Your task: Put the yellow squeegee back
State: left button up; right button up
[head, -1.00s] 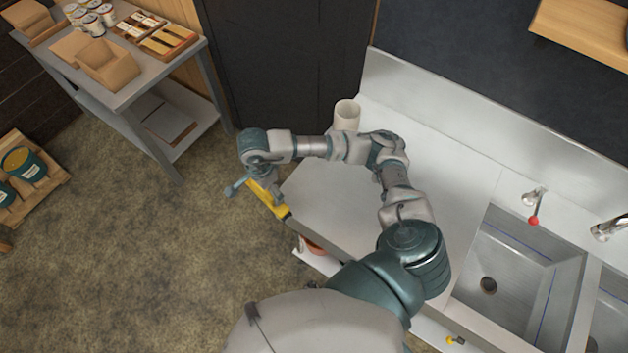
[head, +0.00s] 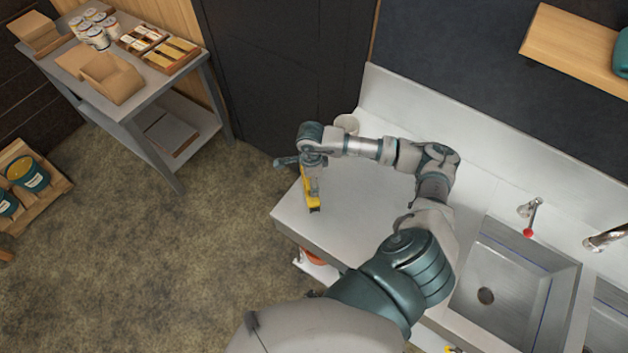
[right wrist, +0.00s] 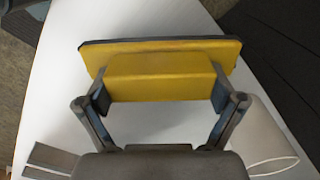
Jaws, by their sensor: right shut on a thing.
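The yellow squeegee (head: 311,197) is held over the far left end of the steel counter (head: 350,215) in the head view. My right gripper (head: 309,178) is shut on it. In the right wrist view the fingers (right wrist: 162,97) grip the squeegee's yellow body (right wrist: 160,66) from both sides, and its dark edge strip faces away from the gripper. I cannot tell whether the squeegee touches the counter. A white cylindrical container (head: 347,124) stands at the back of the counter, partly hidden behind my arm; it also shows in the right wrist view (right wrist: 268,135). My left gripper is out of view.
The sink (head: 500,290) and taps (head: 528,208) are on the right. A wooden shelf (head: 575,52) is on the wall above. A reddish item (head: 313,257) sits below the counter's front edge. A grey table (head: 140,95) with boxes and cans stands at the left, with open floor between.

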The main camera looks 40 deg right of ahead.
jog(key=shift+d, duration=0.4)
jog(key=shift+d+f, duration=0.1)
jog(key=shift+f, duration=0.15)
notch_tip(320, 180, down, 3)
jog(key=shift+f+p, duration=0.1)
jog(key=shift+p, duration=0.5)
jog(key=o, duration=0.9)
jog(key=shift+c, duration=0.2)
